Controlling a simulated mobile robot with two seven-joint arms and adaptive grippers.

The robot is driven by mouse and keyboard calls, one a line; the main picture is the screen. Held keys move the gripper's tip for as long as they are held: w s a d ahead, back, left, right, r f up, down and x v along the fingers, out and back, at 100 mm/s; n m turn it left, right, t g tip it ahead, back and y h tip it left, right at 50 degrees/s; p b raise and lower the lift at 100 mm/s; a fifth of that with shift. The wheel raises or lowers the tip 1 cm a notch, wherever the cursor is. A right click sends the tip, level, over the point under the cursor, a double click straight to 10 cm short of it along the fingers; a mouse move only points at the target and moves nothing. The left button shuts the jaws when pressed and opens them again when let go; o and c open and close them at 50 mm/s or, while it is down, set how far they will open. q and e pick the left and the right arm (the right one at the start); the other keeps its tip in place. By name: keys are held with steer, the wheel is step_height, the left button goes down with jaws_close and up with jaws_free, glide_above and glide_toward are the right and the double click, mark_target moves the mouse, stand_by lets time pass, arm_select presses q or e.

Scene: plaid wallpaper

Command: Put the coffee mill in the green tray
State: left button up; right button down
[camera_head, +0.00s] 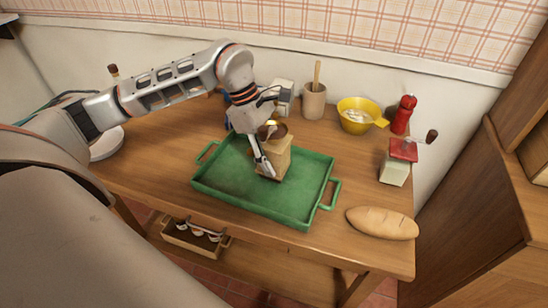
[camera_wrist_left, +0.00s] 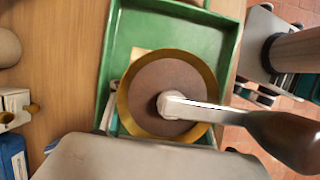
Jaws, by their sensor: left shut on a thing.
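A wooden coffee mill (camera_head: 272,158) with a box-shaped body stands upright within the outline of the green tray (camera_head: 235,198), toward its far side. In the left wrist view I look down on its brass rim (camera_wrist_left: 123,103), brown top and crank with a dark knob (camera_wrist_left: 283,138). My left gripper (camera_head: 264,165) is shut on the mill, with a finger against its side. I cannot tell whether the mill's base touches the tray floor. The tray lies on the wooden table; its floor also shows in the left wrist view (camera_wrist_left: 175,30). My right gripper is out of view.
A second, red-topped mill with a crank (camera_head: 397,163), a red pepper mill (camera_head: 403,115), a yellow bowl (camera_head: 350,106) and a beige pot with a spoon (camera_head: 314,102) stand behind or right of the tray. Bread (camera_head: 383,222) lies right. The tray's front half is bare.

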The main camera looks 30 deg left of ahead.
arm_select(q)
steer(key=shift+f, duration=0.2)
steer(key=shift+f, duration=0.2)
steer(key=o, duration=1.5)
